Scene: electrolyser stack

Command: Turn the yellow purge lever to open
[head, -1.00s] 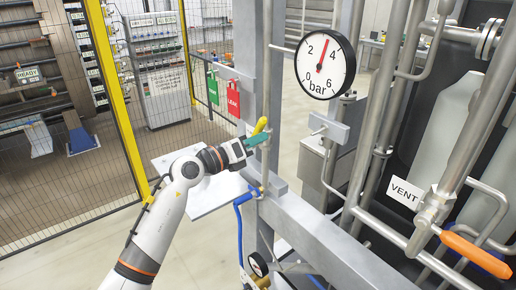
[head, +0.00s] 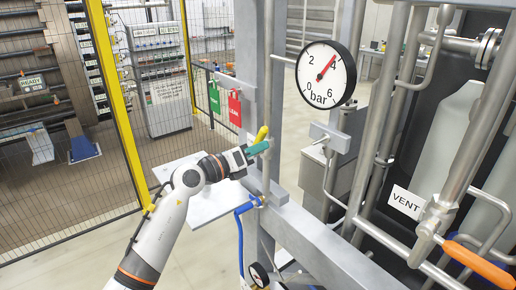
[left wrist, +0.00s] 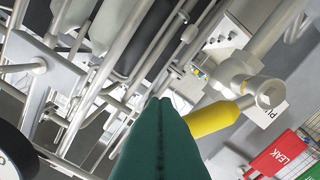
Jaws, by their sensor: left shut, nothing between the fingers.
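The yellow purge lever (head: 262,134) sits on a grey vertical pipe left of the gauge in the head view and slants up. In the left wrist view the lever (left wrist: 212,118) runs from a grey fitting (left wrist: 262,92) down-left towards my fingers. My left gripper (head: 257,148) has green fingers, is shut and empty, and lies just below the lever. In the left wrist view its shut fingers (left wrist: 160,120) are left of the lever's end. I cannot tell whether they touch it. My right gripper is not in view.
A bar gauge (head: 326,75) hangs right of the lever, its needle near 4. Red LEAK (head: 235,107) and green (head: 214,97) tags hang behind. A blue hose (head: 239,225) is below. An orange handle (head: 478,262) sits near the VENT sign (head: 405,201). A mesh fence stands left.

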